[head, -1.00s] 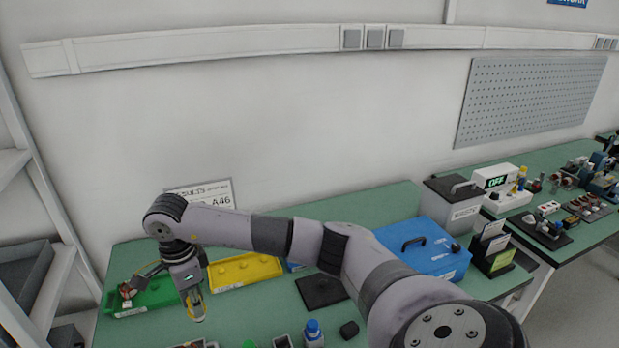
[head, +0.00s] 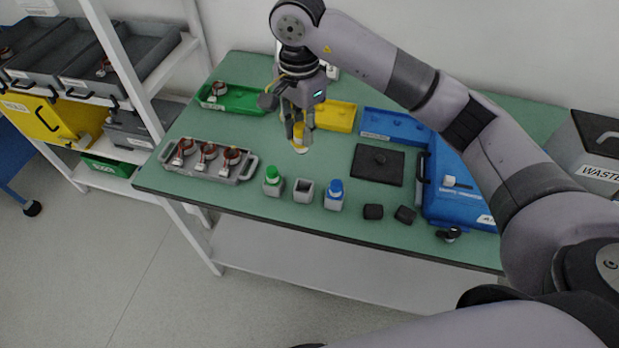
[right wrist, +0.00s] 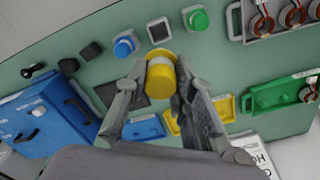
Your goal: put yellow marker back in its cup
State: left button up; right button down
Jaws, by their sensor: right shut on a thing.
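My right gripper (head: 298,126) is shut on the yellow marker (head: 300,137), a thick yellow cylinder with a pale band, above the green table. The marker also shows between the fingers (right wrist: 158,92) in the right wrist view, its yellow body (right wrist: 160,82) partly covered by them. The empty grey square cup (head: 303,190) stands near the table's front edge, between a cup with a green marker (head: 272,180) and a cup with a blue marker (head: 334,194). In the right wrist view the empty cup (right wrist: 158,30) lies beyond the marker. My left gripper does not show.
A grey tray (head: 245,172) with copper-wound parts stands left of the cups. Green (head: 250,109) and yellow (head: 350,117) trays lie behind. A dark plate (head: 378,164), two small black blocks and a blue case (head: 463,205) are to the right.

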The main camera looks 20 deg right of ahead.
notch_tip(320, 180, down, 15)
jog(key=p, duration=0.3)
jog(key=shift+d+f, duration=0.1)
jog(key=shift+f, duration=0.1)
jog(key=shift+f+b, duration=0.45)
jog(key=c, duration=1.4)
grip_release()
jog(key=shift+r, duration=0.1)
jog(key=shift+o, duration=0.2)
